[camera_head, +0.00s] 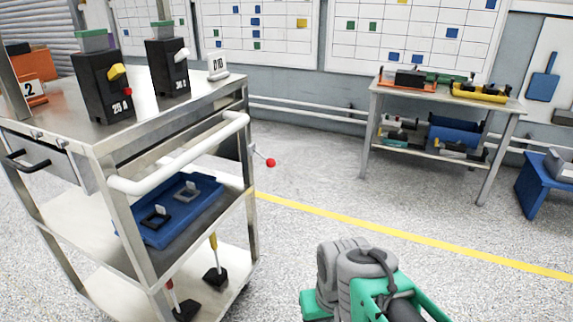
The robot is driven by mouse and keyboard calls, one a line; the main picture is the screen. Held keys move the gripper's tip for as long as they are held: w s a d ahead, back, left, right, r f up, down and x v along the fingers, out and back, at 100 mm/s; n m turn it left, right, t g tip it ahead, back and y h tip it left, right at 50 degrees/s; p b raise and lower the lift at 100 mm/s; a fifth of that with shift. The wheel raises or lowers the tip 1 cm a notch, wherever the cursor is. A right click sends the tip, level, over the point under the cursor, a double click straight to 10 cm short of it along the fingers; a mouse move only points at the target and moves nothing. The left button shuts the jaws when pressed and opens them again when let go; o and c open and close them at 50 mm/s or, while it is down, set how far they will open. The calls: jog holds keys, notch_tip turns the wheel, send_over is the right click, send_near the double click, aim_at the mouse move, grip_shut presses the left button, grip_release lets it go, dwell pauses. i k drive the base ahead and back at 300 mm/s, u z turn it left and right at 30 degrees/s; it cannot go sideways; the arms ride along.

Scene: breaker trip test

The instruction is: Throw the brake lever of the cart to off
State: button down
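The cart (195,163) is a metal trolley with shelves at the left. A short metal lever with a red ball knob (270,162) sticks out from the cart's right side, pointing right and slightly down. It looks like the brake lever, but I see no readable off mark beside it. Grey and green parts of my arm show at the bottom centre, well in front of the lever and apart from it. My gripper's fingertips do not show.
Two black breaker boxes (102,88) (167,68) stand on the cart top. A blue tray (180,236) is on its middle shelf. A workbench (425,100) stands at the back right, a blue stand (535,187) at the right edge. The floor between is clear, with a yellow line (400,235).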

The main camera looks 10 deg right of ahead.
aim_at(270, 162)
jog(key=z, duration=0.6)
jog(key=i, duration=0.6)
jog(key=u, duration=1.45)
